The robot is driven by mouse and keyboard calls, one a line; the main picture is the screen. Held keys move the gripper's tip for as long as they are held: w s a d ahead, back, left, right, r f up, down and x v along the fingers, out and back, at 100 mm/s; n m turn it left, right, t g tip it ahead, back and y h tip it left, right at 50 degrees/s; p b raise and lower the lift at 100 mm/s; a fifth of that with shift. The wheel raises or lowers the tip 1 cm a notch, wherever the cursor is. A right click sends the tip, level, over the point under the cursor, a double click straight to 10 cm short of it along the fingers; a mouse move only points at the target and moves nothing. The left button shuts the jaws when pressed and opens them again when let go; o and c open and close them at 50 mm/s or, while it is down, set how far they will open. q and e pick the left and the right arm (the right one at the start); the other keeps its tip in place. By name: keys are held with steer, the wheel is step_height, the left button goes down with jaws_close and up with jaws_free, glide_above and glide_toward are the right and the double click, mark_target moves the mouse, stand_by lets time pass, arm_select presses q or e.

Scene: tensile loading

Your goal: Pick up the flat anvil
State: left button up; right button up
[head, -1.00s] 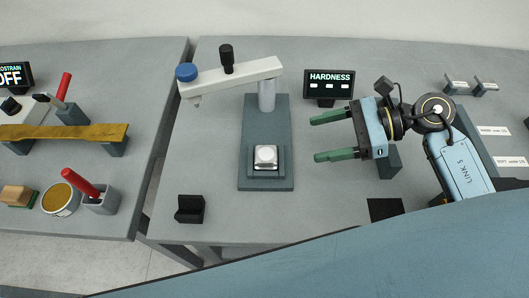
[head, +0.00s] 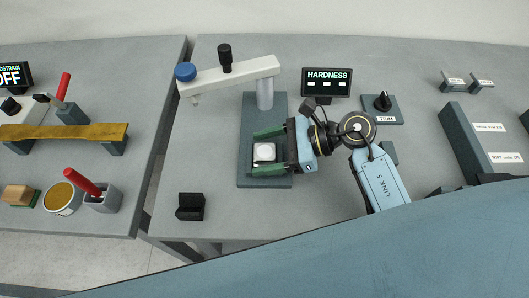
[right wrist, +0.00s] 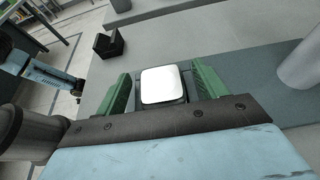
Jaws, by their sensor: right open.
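The flat anvil (head: 264,152) is a small white block with a round-looking pale top. It sits in the dark seat on the base of the grey hardness tester (head: 264,110). In the right wrist view the anvil (right wrist: 163,85) shows as a white rounded square between the green fingers. My right gripper (head: 261,152) is open, with one green finger on the far side of the anvil and one on the near side. In the right wrist view the fingers (right wrist: 158,90) stand apart from the anvil's sides. My left gripper is not identifiable in the head view.
The tester's arm with a blue knob (head: 186,72) overhangs the left of its base. A black block (head: 190,207) stands at the front left. The HARDNESS display (head: 327,82) and a TRIM knob (head: 382,102) are behind my right arm. Labelled racks (head: 466,140) stand at right.

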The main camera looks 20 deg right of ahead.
steer(key=shift+a, duration=0.1)
jaws_close()
stand_by(0.5)
steer(key=shift+w+r, duration=0.1)
steer(key=shift+r, duration=0.05)
